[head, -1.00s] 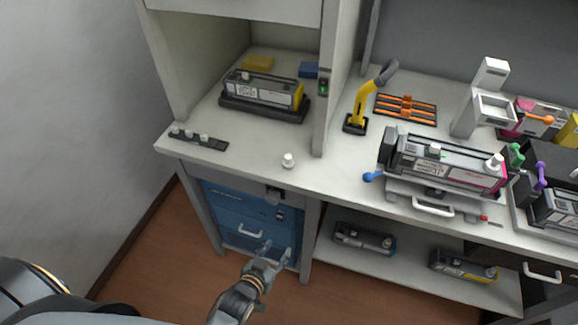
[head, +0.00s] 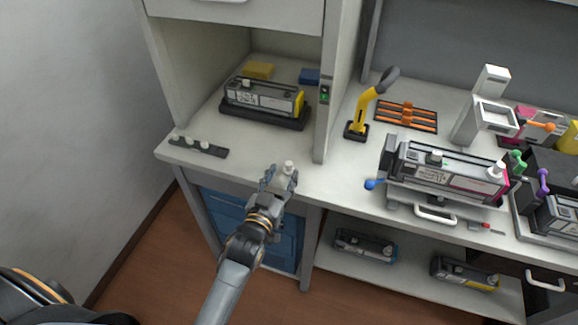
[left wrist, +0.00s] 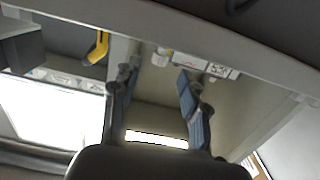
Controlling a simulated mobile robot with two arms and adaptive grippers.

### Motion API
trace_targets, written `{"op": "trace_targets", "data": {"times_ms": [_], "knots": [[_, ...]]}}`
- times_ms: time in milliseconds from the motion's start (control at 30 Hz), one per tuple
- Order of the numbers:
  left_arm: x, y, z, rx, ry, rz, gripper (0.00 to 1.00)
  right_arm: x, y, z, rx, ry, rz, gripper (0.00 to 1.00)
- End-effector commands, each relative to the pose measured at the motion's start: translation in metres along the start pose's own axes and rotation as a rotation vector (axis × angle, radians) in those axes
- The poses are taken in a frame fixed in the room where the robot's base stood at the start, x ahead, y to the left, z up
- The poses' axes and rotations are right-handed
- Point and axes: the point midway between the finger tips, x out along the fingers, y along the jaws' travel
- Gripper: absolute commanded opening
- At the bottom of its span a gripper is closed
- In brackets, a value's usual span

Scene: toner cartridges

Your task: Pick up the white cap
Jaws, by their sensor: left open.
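A small white cap (head: 288,166) stands on the counter near its front edge, in front of the cabinet bay. My left gripper (head: 282,180) is open and empty at the counter's front edge, just in front of the cap, and partly overlaps its lower part in the head view. In the left wrist view, which appears upside down, the cap (left wrist: 160,57) shows between the two spread fingers (left wrist: 156,80), beyond the tips. I cannot tell whether a finger touches it. My right gripper is not in view.
A black-and-grey cartridge (head: 262,100) sits in the bay behind. A cabinet post (head: 327,110) rises right of the cap, with a yellow-handled tool (head: 362,110) beyond. Counter around the cap is clear.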

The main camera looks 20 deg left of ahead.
Motion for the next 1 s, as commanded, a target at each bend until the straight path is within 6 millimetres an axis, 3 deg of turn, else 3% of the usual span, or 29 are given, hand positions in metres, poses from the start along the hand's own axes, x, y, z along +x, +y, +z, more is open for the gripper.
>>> {"op": "trace_targets", "data": {"times_ms": [400,667,867,1000], "knots": [[0.05,0.002,0.003,0.001,-0.001,0.0,0.45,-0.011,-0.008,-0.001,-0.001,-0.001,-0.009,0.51],[0.052,0.002,0.003,0.0,-0.001,0.0,0.45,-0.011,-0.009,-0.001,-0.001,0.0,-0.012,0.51],[0.052,0.002,0.003,0.0,-0.001,0.0,0.06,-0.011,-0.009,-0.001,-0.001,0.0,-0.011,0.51],[0.052,0.002,0.004,0.0,-0.001,0.0,0.04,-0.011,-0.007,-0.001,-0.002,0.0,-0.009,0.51]]}}
